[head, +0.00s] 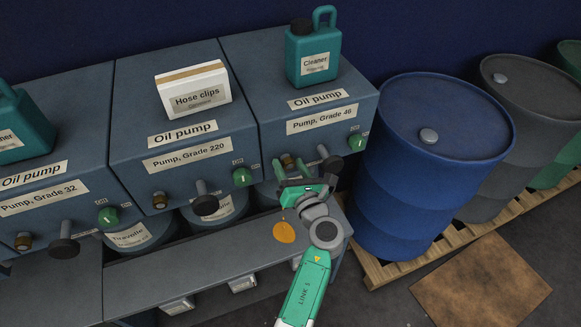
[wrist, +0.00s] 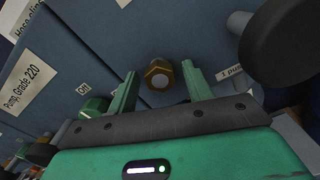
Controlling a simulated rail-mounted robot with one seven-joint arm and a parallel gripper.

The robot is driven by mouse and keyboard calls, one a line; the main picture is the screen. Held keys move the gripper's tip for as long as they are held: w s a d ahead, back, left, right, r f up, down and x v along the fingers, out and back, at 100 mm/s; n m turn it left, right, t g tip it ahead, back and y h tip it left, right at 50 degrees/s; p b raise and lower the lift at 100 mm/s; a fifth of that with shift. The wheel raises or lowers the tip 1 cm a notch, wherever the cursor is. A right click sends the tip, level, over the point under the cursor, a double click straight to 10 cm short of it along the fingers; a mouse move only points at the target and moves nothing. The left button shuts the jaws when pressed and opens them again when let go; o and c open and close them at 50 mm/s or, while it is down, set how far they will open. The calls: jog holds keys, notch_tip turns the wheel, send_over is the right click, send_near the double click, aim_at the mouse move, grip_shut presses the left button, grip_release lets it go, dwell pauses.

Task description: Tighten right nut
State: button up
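The right nut is a brass hex nut (head: 288,160) on the front of the rightmost oil pump, marked Grade 46 (head: 322,119). In the wrist view the nut (wrist: 158,75) shows its end face, between and just beyond the fingertips. My gripper (head: 290,170) is in front of that pump, below its label. In the wrist view my gripper (wrist: 160,72) is open, one green finger on each side of the nut with gaps between. I cannot tell how far the fingertips are from the pump face.
A black-knobbed lever (head: 330,163) is close right of the nut and looms large in the wrist view (wrist: 280,40). A green knob (head: 242,176) is to the left. An orange-brown spot (head: 284,232) lies on the bench below. A blue drum (head: 425,190) stands right.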

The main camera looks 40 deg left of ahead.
jog(key=c, duration=0.9)
jog(key=m+p, duration=0.2)
jog(key=m, duration=0.1)
jog(key=shift+r, duration=0.2)
jog(key=m+p, duration=0.3)
jog(key=m, duration=0.1)
jog(key=shift+m, duration=0.3)
jog(key=m+p, duration=0.2)
jog(key=m, duration=0.4)
jog(key=shift+f+p, duration=0.15)
jog(key=shift+p, duration=0.15)
jog(key=shift+m, duration=0.3)
jog(key=o, duration=1)
